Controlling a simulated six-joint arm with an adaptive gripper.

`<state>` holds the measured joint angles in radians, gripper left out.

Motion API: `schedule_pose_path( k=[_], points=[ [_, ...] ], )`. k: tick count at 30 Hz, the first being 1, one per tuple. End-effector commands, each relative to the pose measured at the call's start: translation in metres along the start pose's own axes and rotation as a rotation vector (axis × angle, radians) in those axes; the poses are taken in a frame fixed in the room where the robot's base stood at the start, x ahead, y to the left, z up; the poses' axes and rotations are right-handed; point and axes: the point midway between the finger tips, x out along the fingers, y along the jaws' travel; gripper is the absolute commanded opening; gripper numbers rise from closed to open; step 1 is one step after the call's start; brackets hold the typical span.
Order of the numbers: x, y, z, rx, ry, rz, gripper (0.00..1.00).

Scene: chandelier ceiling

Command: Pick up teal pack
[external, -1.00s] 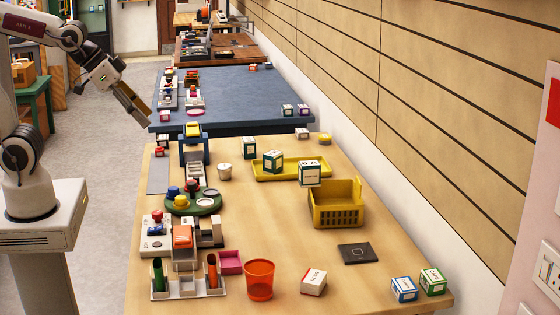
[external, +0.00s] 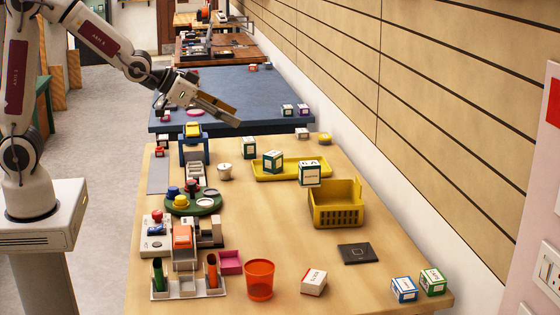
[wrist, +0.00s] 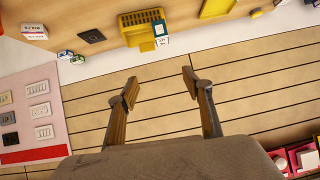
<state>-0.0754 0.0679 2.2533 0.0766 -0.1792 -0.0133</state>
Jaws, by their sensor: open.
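One (external: 249,147) stands by the yellow tray's back left corner, one (external: 273,161) is at the tray, and one (external: 309,173) is between the tray and the yellow basket. A teal and white pack (wrist: 160,30) shows beside the basket in the wrist view. I cannot tell which pack the task names. My gripper (external: 230,113) is open and empty, high over the far part of the table, apart from the packs. Its fingers (wrist: 160,88) are spread in the wrist view.
The yellow tray (external: 290,175), yellow basket (external: 336,214) and black pad (external: 357,254) are on the wooden table. Blue (external: 404,290) and green (external: 433,282) packs stand at the near right. A slatted wall (external: 460,130) runs along the right. Mid-table is fairly clear.

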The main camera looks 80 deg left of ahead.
Motion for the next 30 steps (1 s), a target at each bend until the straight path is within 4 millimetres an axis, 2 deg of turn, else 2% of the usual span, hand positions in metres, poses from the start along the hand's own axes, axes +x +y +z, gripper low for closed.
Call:
schedule_pose_path(
  k=[3, 16, 30],
  points=[
    [0.025, -0.002, -0.003, 0.0, 0.035, 0.0, 0.5],
    [0.101, -0.009, -0.006, 0.001, 0.184, 0.006, 0.5],
    [0.17, -0.014, 0.015, -0.007, 0.346, 0.02, 0.5]
  ],
)
